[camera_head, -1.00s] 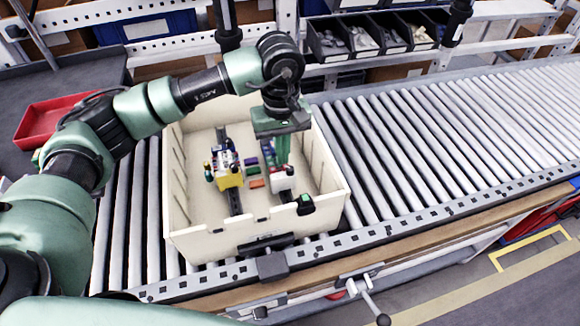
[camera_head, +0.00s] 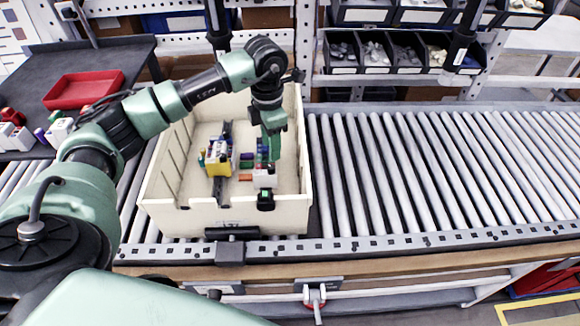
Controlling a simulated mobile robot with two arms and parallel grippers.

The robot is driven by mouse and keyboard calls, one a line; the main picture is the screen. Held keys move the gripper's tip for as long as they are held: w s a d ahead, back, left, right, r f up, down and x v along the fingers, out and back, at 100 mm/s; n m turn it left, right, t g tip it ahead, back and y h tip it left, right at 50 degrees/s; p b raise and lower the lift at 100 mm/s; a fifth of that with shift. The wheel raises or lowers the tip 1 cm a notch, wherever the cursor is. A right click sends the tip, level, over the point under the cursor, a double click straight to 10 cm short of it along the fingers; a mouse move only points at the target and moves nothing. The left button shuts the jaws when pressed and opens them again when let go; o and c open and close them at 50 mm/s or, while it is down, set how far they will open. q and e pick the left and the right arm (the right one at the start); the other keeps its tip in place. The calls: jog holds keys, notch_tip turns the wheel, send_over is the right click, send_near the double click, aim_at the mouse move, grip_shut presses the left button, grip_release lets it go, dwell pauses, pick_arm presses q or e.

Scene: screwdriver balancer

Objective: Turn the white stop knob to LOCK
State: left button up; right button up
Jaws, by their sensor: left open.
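A pale lever-like knob (camera_head: 315,296) sits on a small plate under the front rail of the conveyor, at the bottom middle, with red behind it and its handle pointing down. It looks like the white stop knob, but its lettering is too small to read. My left gripper (camera_head: 271,158) is open and points down inside the cream box, above the blocks on its right side. It is well above and behind the knob, not touching it. Whether the fingertips touch a block is unclear. My right gripper is not in view.
The cream box (camera_head: 152,200) stands on the roller conveyor (camera_head: 420,180) and holds a yellow block assembly (camera_head: 218,160) and other small blocks. A red tray (camera_head: 84,90) lies on the dark table at left. Black bins (camera_head: 363,52) stand behind. Rollers at right are clear.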

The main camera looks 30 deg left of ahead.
aim_at(271, 167)
pick_arm(q)
jog(key=shift+a+f, duration=0.15)
jog(key=shift+f, duration=0.1)
jog(key=shift+s+a+f+p, duration=0.15)
jog(key=shift+f+p, duration=0.3)
jog(key=shift+f, duration=0.75)
notch_tip(271, 167, down, 4)
jog(key=shift+r+p, duration=0.15)
jog(key=shift+p, duration=0.3)
jog(key=shift+f, duration=0.7)
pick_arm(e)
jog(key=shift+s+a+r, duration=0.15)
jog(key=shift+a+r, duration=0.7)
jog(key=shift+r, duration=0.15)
pick_arm(q)
grip_shut()
